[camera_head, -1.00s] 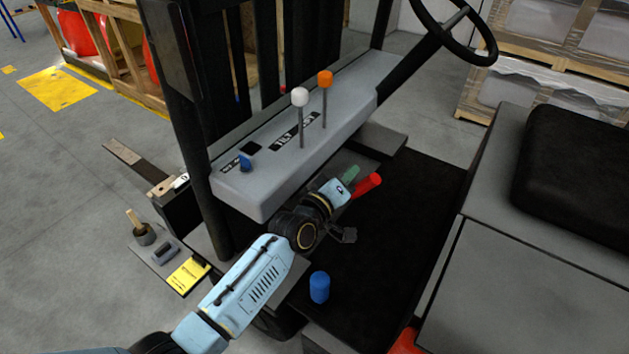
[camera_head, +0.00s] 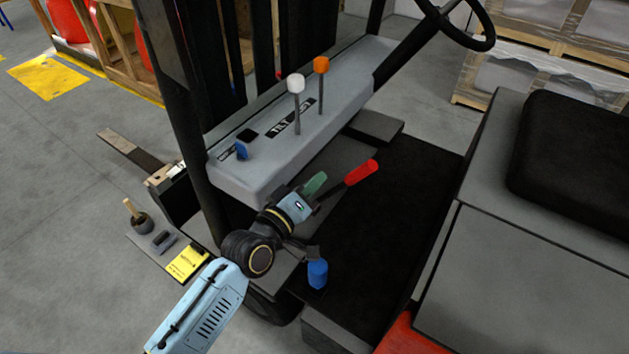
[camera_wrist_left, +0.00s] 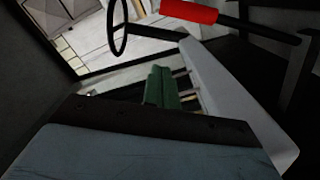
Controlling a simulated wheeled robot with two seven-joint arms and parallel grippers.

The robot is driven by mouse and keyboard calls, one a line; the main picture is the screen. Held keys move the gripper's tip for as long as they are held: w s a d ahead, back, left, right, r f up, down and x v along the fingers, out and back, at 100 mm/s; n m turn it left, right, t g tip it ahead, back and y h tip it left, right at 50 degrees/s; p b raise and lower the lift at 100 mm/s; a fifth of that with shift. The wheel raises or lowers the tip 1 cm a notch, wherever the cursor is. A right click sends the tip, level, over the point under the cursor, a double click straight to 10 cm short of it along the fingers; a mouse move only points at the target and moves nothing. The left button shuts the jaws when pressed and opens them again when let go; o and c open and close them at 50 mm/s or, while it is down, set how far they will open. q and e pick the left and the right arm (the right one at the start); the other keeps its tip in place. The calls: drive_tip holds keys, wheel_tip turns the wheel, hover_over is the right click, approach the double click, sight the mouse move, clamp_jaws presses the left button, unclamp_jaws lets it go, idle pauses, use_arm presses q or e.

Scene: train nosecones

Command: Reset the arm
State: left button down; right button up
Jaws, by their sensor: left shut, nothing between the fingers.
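My left gripper (camera_head: 315,183) has green fingers, closed together with nothing between them. It is in front of the grey lever console, to the left of the red-handled lever (camera_head: 361,173) and apart from it. In the left wrist view the shut green fingers (camera_wrist_left: 160,88) point ahead, and the red handle (camera_wrist_left: 188,11) is beyond them at the top. My left arm comes in from the lower left. My right gripper is not in view.
The console (camera_head: 325,110) carries a white-knobbed lever (camera_head: 295,84), an orange-knobbed lever (camera_head: 321,65) and a blue knob (camera_head: 242,150). A blue knob (camera_head: 317,272) stands below my wrist. A steering wheel (camera_head: 460,25) is at upper right, a black seat (camera_head: 575,150) at right. The dark floor mat (camera_head: 400,210) is clear.

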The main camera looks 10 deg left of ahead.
use_arm(q)
drive_tip(key=s+a+f+m+g+y+b, duration=0.15)
drive_tip(key=s+f, duration=0.25)
drive_tip(key=f, duration=0.8)
drive_tip(key=s+a+f+m+g+y+b, duration=0.1)
drive_tip(key=s+a+f+g+y, duration=0.2)
drive_tip(key=f, duration=0.8)
drive_tip(key=s+a+f+m+g+b, duration=0.1)
drive_tip(key=s+a+f+g+b, duration=0.3)
drive_tip(key=f, duration=0.8)
drive_tip(key=s+a+f+m+g+y, duration=0.1)
drive_tip(key=s+a+f+g, duration=0.1)
drive_tip(key=s+f, duration=0.5)
drive_tip(key=s+a+f+m+g+y+b, duration=0.1)
drive_tip(key=s+f, duration=0.6)
drive_tip(key=s, duration=0.9)
drive_tip(key=s+a+f+m+g+y, duration=0.1)
drive_tip(key=s+a+f+m+g, duration=0.2)
drive_tip(key=s+f, duration=0.4)
drive_tip(key=s+a, duration=0.1)
drive_tip(key=s, duration=0.3)
drive_tip(key=shift+s+a+f+g, duration=0.15)
drive_tip(key=shift+s+a+g, duration=0.2)
drive_tip(key=shift+s, duration=0.05)
